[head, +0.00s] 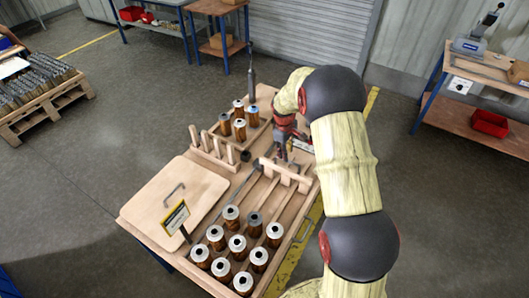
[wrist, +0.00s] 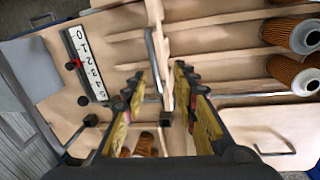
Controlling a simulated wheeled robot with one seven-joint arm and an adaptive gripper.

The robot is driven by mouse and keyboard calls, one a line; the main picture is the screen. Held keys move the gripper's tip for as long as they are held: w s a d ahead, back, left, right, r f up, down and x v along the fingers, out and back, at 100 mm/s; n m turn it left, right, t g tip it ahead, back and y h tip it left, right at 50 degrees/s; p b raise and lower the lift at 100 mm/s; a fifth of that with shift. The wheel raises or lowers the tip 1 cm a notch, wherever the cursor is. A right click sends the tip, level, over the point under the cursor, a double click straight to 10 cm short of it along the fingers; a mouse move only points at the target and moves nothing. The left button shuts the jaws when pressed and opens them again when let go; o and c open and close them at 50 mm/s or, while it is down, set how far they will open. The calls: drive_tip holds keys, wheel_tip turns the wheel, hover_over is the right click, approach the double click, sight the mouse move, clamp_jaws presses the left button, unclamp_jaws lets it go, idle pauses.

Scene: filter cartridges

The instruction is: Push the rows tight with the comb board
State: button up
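The wooden comb board (head: 286,173) stands across the lanes of the row tray, at the end away from the cartridges. In the wrist view its top edge (wrist: 156,14) runs down the middle, with a grey metal handle (wrist: 151,58) along it. Several copper-brown filter cartridges (head: 238,244) with pale caps stand in the near half of the lanes; one has a darker top. Two show at the right in the wrist view (wrist: 290,72). My gripper (head: 284,152) is above and just behind the board. Its yellow-padded fingers (wrist: 160,82) are apart, with the handle seen between them and nothing visibly gripped.
A small tray with several cartridges (head: 240,124) and a pegged wooden rack (head: 213,152) lie left of my gripper. A handled wooden lid (head: 173,198) and a yellow-black sign (head: 177,216) are at the left. A numbered white scale (wrist: 90,64) lies beside the gripper.

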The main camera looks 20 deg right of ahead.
drive_tip(key=shift+n, duration=0.8)
drive_tip(key=f, duration=0.2)
drive_tip(key=w+d+f, duration=0.1)
drive_tip(key=f, duration=0.3)
drive_tip(key=shift+w+d+f, duration=0.15)
drive_tip(key=shift+w+f, duration=0.15)
drive_tip(key=shift+w, duration=0.1)
clamp_jaws()
